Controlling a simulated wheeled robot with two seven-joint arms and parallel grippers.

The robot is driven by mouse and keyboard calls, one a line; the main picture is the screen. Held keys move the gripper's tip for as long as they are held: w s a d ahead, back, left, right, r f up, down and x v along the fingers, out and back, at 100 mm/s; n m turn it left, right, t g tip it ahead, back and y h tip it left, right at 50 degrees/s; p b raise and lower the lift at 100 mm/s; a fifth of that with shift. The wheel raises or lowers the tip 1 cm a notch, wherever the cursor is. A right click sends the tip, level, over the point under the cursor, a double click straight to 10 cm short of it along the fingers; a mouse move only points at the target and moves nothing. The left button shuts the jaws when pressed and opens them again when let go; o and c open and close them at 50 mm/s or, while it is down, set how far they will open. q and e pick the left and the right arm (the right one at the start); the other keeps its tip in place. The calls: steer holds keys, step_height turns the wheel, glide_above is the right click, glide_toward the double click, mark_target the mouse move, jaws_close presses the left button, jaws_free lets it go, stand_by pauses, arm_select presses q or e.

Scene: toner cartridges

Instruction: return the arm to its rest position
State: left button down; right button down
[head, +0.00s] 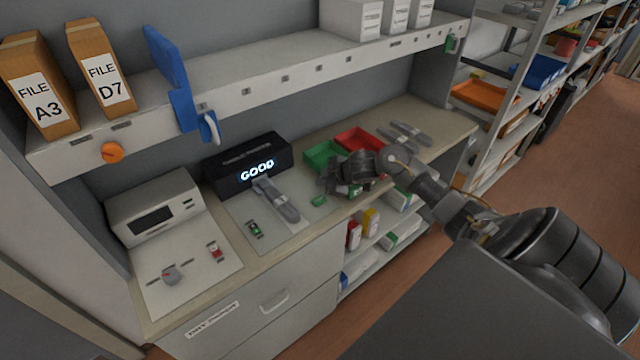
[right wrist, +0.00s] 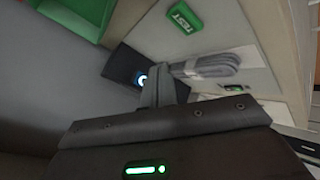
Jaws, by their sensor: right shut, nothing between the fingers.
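My right gripper (head: 330,178) is over the counter's front part, in front of the green tray (head: 322,155). Its fingers (right wrist: 163,88) are shut together with nothing between them in the right wrist view. My right arm reaches in from the lower right of the head view. A grey toner cartridge (head: 276,200) lies on the pale mat in front of a black box (head: 248,164) whose display reads GOOD. The cartridge also shows in the right wrist view (right wrist: 212,65), beyond the fingers. My left gripper is not in view.
A red tray (head: 360,140) stands beside the green one, with more grey cartridges (head: 410,134) to its right. A green TEST block (right wrist: 184,18) lies near the gripper. A white device (head: 155,207) stands at left. An overhead shelf (head: 250,92) spans the counter's back.

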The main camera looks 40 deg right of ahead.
stand_by(0.4)
